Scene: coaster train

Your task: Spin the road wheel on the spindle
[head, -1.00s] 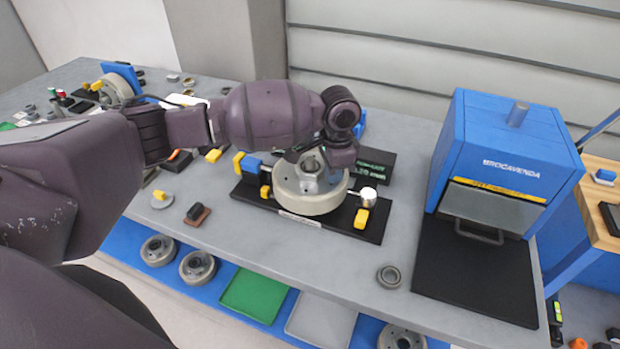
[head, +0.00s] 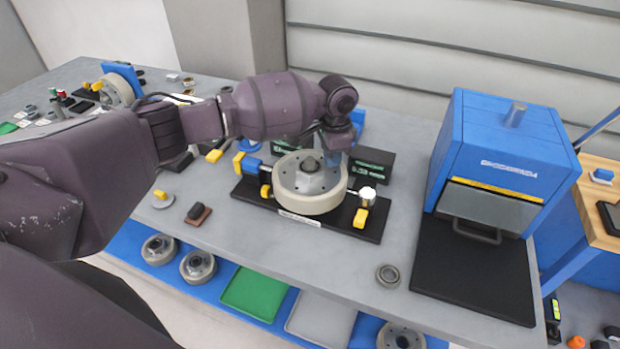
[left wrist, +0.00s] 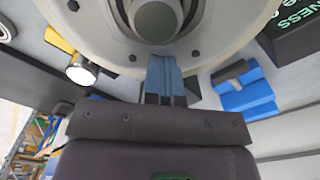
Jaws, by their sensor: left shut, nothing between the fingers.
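The road wheel (head: 293,197), pale-rimmed with a grey hub, sits flat on the spindle (head: 310,164) of a black base plate (head: 250,199). In the left wrist view the wheel (left wrist: 105,51) fills the top, with its hub, bolts and spindle end showing. My left gripper (head: 333,150) is over the far right edge of the wheel in the head view. Its blue-grey fingers (left wrist: 163,70) are together with nothing between them, close to the wheel's rim. Whether they touch it I cannot tell. My right gripper is not in view.
A dark display with green text (head: 372,163) stands behind the wheel. A white-capped post (head: 367,196) and yellow blocks (head: 361,218) flank it on the plate. A blue machine (head: 510,150) stands right. A grey ring (head: 388,275) lies near the front edge; bench around it is clear.

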